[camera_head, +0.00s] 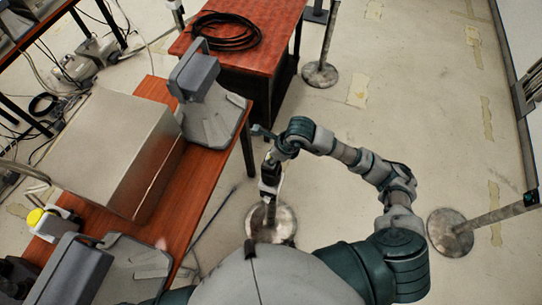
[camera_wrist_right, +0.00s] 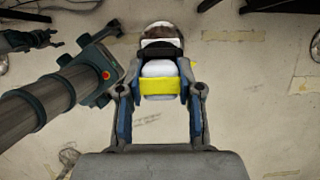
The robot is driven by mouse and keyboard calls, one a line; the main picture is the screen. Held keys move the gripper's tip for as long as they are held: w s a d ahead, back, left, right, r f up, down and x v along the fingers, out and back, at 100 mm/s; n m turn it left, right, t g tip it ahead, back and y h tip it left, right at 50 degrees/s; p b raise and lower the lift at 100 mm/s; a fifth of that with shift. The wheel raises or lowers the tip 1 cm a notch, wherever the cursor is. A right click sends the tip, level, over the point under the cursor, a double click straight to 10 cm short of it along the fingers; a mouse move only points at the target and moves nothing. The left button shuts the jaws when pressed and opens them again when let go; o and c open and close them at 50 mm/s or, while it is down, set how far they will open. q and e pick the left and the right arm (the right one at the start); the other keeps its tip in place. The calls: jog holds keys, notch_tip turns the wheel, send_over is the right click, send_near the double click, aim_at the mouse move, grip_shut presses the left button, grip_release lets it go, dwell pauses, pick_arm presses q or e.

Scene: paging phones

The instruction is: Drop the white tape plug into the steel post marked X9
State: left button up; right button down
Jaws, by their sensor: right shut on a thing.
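My right gripper (camera_head: 268,187) points down over the round base of a steel post (camera_head: 283,228), between the red table and my body. In the right wrist view its two fingers (camera_wrist_right: 160,112) are shut on a white plug with a yellow band (camera_wrist_right: 158,86). A dark band and a rounded white and brown shape show just beyond the plug. I cannot tell whether the plug touches the post or is inside it. My gripper hides much of that post in the head view. No X9 mark is readable. My left gripper does not show in the head view.
Other steel posts stand at the right (camera_head: 452,232) and at the back (camera_head: 320,74). A red table holds a large metal box (camera_head: 120,140), grey phones (camera_head: 205,95) and a white item with a yellow top (camera_head: 45,222). Coiled black cable (camera_head: 225,32) lies behind. Open floor extends right.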

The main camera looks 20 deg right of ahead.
dwell(0.3)
jog(key=shift+f, duration=0.1)
jog(key=shift+r, duration=0.2)
jog(key=shift+r+p, duration=0.3)
jog(key=shift+r, duration=0.3)
dwell(1.0)
jog(key=shift+f+b, duration=0.85)
jog(key=shift+b, duration=0.15)
jog(key=shift+r, duration=0.2)
jog(key=shift+r+p, duration=0.45)
jog(key=shift+r, duration=0.2)
dwell(0.9)
